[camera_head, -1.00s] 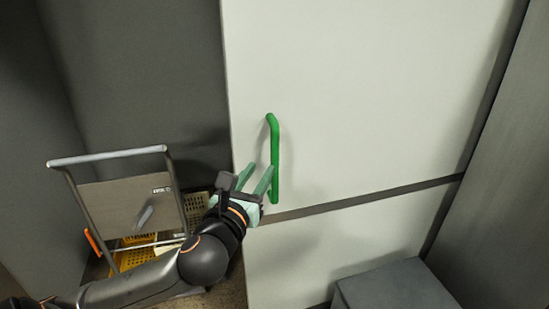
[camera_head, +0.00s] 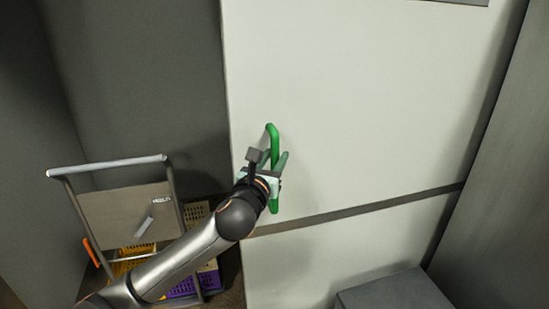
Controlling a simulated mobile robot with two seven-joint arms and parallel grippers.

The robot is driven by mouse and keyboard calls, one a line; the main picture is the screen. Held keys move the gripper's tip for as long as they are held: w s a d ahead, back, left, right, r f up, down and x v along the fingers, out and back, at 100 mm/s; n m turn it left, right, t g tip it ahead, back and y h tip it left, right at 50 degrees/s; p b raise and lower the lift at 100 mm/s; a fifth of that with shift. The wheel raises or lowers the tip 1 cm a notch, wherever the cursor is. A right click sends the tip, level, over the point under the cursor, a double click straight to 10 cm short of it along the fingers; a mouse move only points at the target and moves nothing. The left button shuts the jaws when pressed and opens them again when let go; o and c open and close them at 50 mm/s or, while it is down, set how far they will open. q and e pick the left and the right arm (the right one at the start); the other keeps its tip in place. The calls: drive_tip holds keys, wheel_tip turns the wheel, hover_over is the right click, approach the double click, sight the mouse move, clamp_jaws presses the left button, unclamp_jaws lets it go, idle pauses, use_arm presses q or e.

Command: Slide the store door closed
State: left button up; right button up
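The store door (camera_head: 370,100) is a large pale panel, its left edge beside a dark grey recess at the left. A green vertical bar handle (camera_head: 273,133) is fixed near that left edge. My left gripper (camera_head: 275,157) is at the handle, its pale green fingers one on each side of the bar. The fingers look apart, and I cannot tell whether they touch the bar. The wrist hides part of the lower handle. My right gripper is not in view.
A trolley (camera_head: 108,166) with a metal push bar and yellow and purple crates (camera_head: 182,288) stands in the recess at left, behind my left arm. A grey box (camera_head: 395,292) stands low in front of the door. A grey wall (camera_head: 505,200) bounds the right.

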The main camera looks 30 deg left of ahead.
use_arm(q)
clamp_jaws()
idle(1.4)
